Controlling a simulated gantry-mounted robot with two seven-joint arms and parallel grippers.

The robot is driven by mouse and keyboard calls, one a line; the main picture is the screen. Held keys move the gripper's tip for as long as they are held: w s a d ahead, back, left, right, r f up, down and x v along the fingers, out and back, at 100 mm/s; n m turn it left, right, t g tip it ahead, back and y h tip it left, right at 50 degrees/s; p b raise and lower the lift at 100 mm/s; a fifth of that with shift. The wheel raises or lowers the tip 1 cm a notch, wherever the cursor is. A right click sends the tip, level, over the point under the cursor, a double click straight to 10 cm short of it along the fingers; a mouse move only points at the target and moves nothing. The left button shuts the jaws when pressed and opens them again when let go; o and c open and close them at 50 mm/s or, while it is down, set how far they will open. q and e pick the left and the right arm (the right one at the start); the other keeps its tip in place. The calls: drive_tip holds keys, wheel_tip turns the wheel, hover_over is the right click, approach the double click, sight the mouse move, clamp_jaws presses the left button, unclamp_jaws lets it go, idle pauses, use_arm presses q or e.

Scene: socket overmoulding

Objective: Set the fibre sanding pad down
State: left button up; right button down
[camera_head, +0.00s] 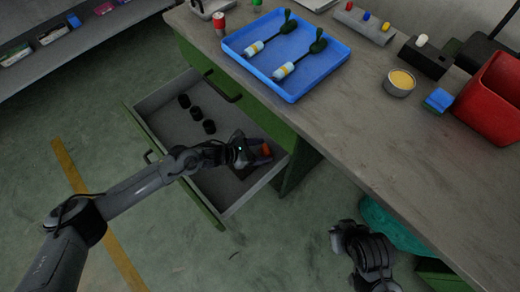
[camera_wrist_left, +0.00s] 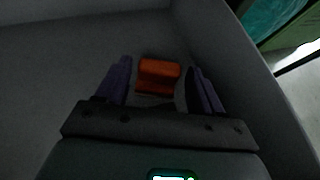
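An orange-red block, which I take to be the fibre sanding pad (camera_wrist_left: 157,76), lies in the near right end of the open drawer (camera_head: 165,157). In the head view the pad (camera_head: 266,149) shows small beside my left gripper (camera_head: 260,154), which reaches down into the drawer. In the left wrist view the left gripper (camera_wrist_left: 162,85) has its purple fingers apart on either side of the pad, with a gap on both sides. My right gripper (camera_head: 345,232) hangs in front of the bench at the lower right; its fingers are not clear.
Several black round pieces (camera_head: 195,114) lie in the drawer's other half. The drawer walls stand close around the left gripper. On the bench (camera_head: 350,120) are a blue tray (camera_head: 235,45) with two bottle-like tools, a tin (camera_head: 399,83), a blue block (camera_head: 438,100) and a red bin (camera_head: 492,95).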

use_arm(q)
drive_tip(key=shift+o, duration=0.6)
drive_tip(key=shift+a+r+p, duration=0.15)
drive_tip(key=shift+r+p, duration=0.2)
drive_tip(key=p+v, duration=0.4)
drive_tip(key=v, duration=0.7)
drive_tip(key=shift+a, duration=0.25)
drive_tip(key=shift+s, duration=0.15)
